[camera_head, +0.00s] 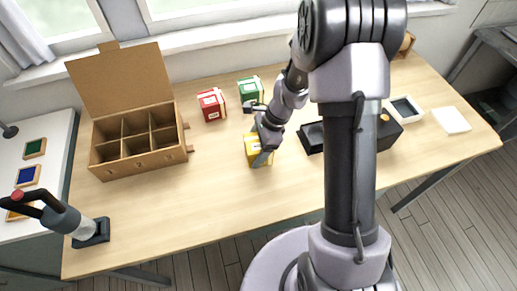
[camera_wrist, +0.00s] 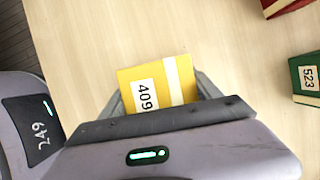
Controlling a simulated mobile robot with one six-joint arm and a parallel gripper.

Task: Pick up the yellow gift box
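The yellow gift box (camera_head: 254,147) stands on the wooden table, left of my arm's column. In the wrist view the yellow gift box (camera_wrist: 157,85) shows a white label reading 409 and a pale ribbon band. My gripper (camera_head: 262,150) is down at the box. In the wrist view the fingers of my gripper (camera_wrist: 160,95) lie on either side of the box. The gripper body hides the box's near part. I cannot tell whether the fingers press on it.
A red box (camera_head: 212,105) and a green box (camera_head: 250,91) stand behind the yellow one. An open cardboard box with compartments (camera_head: 140,160) is at the left. A black tray (camera_head: 311,137) is to the right. The table's front middle is clear.

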